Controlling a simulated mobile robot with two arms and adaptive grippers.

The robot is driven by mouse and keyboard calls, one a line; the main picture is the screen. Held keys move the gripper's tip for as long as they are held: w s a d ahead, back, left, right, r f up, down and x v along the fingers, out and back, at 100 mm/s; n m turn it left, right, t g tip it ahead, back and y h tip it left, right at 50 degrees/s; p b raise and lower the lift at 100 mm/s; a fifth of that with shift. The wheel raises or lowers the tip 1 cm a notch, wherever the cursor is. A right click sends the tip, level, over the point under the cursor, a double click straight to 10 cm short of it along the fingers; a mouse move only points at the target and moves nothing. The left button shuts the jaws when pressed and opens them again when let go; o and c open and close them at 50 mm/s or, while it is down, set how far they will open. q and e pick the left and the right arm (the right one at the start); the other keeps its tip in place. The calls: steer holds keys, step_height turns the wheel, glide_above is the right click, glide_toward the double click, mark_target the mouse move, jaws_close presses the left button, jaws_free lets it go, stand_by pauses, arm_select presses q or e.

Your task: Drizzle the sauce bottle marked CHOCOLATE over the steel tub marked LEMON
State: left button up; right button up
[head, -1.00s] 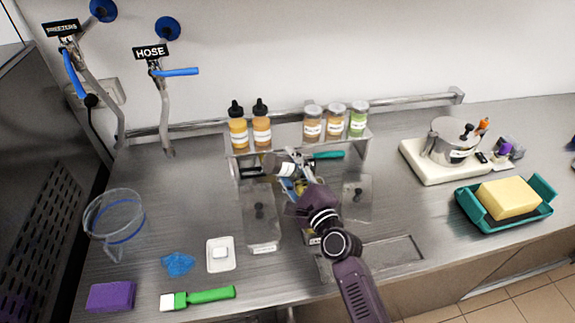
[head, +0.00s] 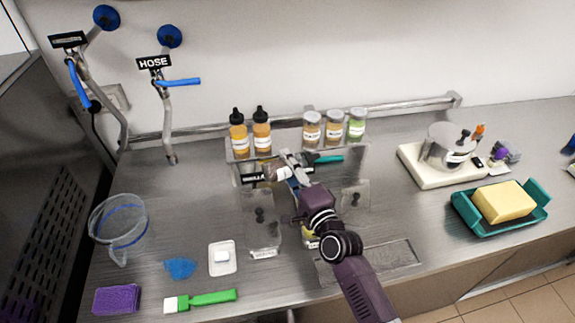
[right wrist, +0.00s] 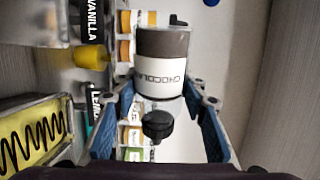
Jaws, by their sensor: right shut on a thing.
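The sauce bottle marked CHOCOLATE (right wrist: 160,78) is dark brown with a white label and a black nozzle. It lies between the blue-padded fingers of my right gripper (right wrist: 158,92), which is shut on it. In the head view my right gripper (head: 294,168) holds the bottle (head: 283,173) above the middle of the counter, tilted onto its side. A steel tub (right wrist: 32,134) with yellow contents and dark zigzag lines shows at the left of the right wrist view, beside a black label reading LEM (right wrist: 93,112), partly hidden. My arm covers much of the tubs in the head view. My left gripper is out of view.
A rack behind bears two orange bottles (head: 250,135) and several jars (head: 334,126). A black VANILLA label (head: 252,177) stands close left of the held bottle. Clear lids (head: 262,232) lie in front. The left counter holds a clear jug (head: 118,222) and a green brush (head: 205,299).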

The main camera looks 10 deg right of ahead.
steer(key=shift+r+n, duration=0.15)
steer(key=shift+n, duration=0.15)
steer(key=shift+r+n+p, duration=0.6)
steer(key=shift+r+n, duration=0.1)
steer(key=shift+n, duration=0.3)
steer(key=shift+r+n, duration=0.85)
steer(key=shift+n, duration=0.45)
steer(key=shift+r+n, duration=0.4)
steer(key=shift+n, duration=0.2)
steer(key=n, duration=0.1)
steer(key=r+n, duration=0.1)
steer(key=n, duration=0.1)
steer(key=shift+r, duration=0.35)
